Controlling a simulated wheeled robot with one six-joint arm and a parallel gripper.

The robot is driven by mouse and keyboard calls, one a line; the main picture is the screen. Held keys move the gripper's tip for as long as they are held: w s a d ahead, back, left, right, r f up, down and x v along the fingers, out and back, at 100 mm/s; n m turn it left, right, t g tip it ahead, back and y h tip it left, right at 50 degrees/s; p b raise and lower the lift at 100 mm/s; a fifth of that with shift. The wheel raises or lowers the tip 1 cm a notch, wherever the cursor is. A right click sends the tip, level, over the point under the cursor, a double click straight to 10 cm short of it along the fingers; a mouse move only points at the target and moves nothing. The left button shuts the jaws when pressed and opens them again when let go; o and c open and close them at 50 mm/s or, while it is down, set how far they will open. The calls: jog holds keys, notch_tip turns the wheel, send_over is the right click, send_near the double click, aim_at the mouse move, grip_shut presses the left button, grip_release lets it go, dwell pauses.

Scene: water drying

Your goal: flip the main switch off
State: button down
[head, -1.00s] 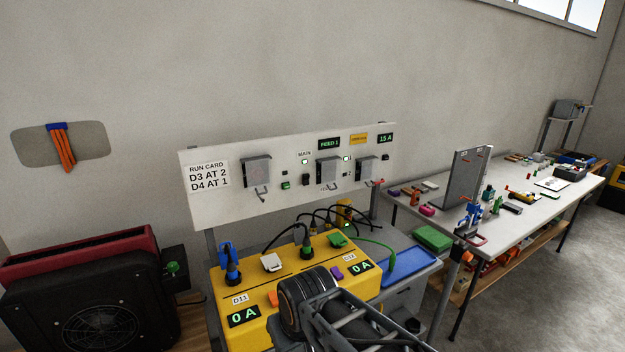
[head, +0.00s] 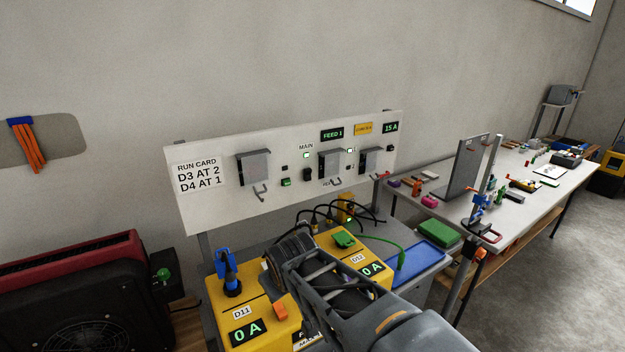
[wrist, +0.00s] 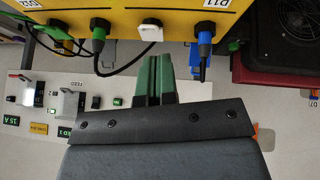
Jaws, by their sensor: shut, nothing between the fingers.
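The white wall panel (head: 225,205) stands behind the yellow unit in the head view. It carries a MAIN label (head: 306,147) with a lit green lamp (head: 306,155) under it. A small dark switch (head: 307,171) sits below that lamp; its lever position is too small to tell. My gripper (wrist: 154,78) has green fingers, shut and empty, in the wrist view, near the yellow unit's plugs. The panel also shows at the left of the wrist view (wrist: 85,115), upside down, apart from the fingers. My arm hides the gripper in the head view.
Grey hooded boxes (head: 253,167) flank the switch. The yellow unit (head: 225,300) with plugs and cables, including a blue plug (head: 229,275), stands below the panel. A red and black heater-like machine (head: 75,285) is at left. A cluttered workbench (head: 540,205) is at right.

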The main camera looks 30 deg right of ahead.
aim_at(310, 173)
jog(key=w+d+r+n+t+b, duration=0.1)
jog(key=w+d+n+t, duration=0.3)
jog(key=d, duration=0.4)
jog(key=w+d+r+n+t+b, duration=0.1)
jog(key=w+d+n+t+b, duration=0.1)
jog(key=w+d+n+t, duration=0.2)
jog(key=w+d+r+n+t+b, duration=0.1)
jog(key=w+d+n+t, duration=0.4)
jog(key=d, duration=0.9)
jog(key=w+n, duration=0.1)
jog(key=n, duration=0.2)
jog(key=shift+w+d+r+y, duration=0.15)
jog(key=shift+w+r+y, duration=0.15)
jog(key=shift+w+r, duration=0.05)
jog(key=shift+w, duration=0.1)
jog(key=w+p, duration=0.1)
jog(key=w, duration=0.3)
jog(key=w+r+p, duration=0.1)
jog(key=w, duration=0.4)
jog(key=w+p, duration=0.1)
jog(key=w, duration=0.3)
jog(key=shift+w+d+r+p, duration=0.35)
jog(key=shift+d, duration=0.05)
